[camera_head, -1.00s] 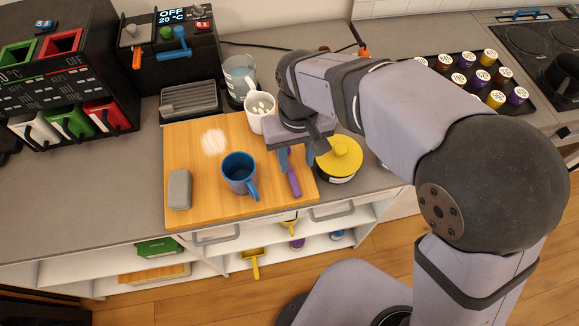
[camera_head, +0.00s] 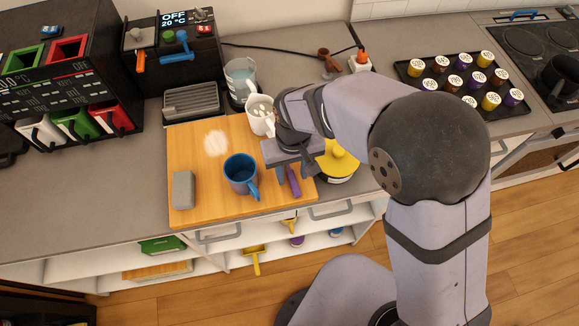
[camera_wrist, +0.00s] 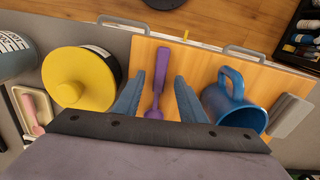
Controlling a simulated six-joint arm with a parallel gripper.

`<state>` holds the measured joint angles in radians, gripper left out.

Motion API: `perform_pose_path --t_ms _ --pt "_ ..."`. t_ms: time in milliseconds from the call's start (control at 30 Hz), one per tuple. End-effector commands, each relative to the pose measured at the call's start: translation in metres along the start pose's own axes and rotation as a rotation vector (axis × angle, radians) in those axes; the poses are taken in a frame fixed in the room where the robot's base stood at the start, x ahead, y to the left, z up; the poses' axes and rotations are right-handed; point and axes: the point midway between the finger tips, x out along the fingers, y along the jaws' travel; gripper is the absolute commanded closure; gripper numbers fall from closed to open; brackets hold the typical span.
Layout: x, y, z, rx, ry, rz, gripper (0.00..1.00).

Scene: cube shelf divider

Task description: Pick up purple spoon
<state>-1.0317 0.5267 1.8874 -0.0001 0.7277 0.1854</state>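The purple spoon (camera_head: 293,181) lies on the wooden cutting board (camera_head: 200,158), near its right edge. In the wrist view the spoon (camera_wrist: 160,72) runs between the two blue fingers of my gripper (camera_wrist: 160,97), with its handle toward the top of the picture and its wider end near the gripper body. The fingers are apart, one on each side of the spoon, with gaps to it. In the head view my gripper (camera_head: 286,180) is over the right part of the board, partly hidden by my own wrist. I cannot tell how high the fingertips are above the board.
A blue mug (camera_head: 241,174) stands left of the spoon. A yellow-lidded pot (camera_head: 340,163) stands to the right, beside the board. A white cup (camera_head: 260,114) is behind, and a grey block (camera_head: 183,190) lies at the board's left. Shelves are open below the counter edge.

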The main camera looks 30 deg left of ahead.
Motion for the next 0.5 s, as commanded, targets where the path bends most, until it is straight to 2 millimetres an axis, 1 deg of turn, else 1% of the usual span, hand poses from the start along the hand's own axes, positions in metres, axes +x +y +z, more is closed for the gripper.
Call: perform_pose_path --t_ms 33,167,400,467,500 --pt "0.0044 0.0003 0.0008 0.000 -0.003 0.001 0.62" --pt "0.0119 0.0003 0.0006 0.000 -0.001 0.000 0.62" --pt "0.0134 0.0003 0.0004 0.000 0.000 0.000 0.62" --pt "0.0133 0.0003 0.0004 0.000 0.001 0.000 0.77" --pt "0.0133 0.0003 0.0004 0.000 0.000 0.000 0.86"
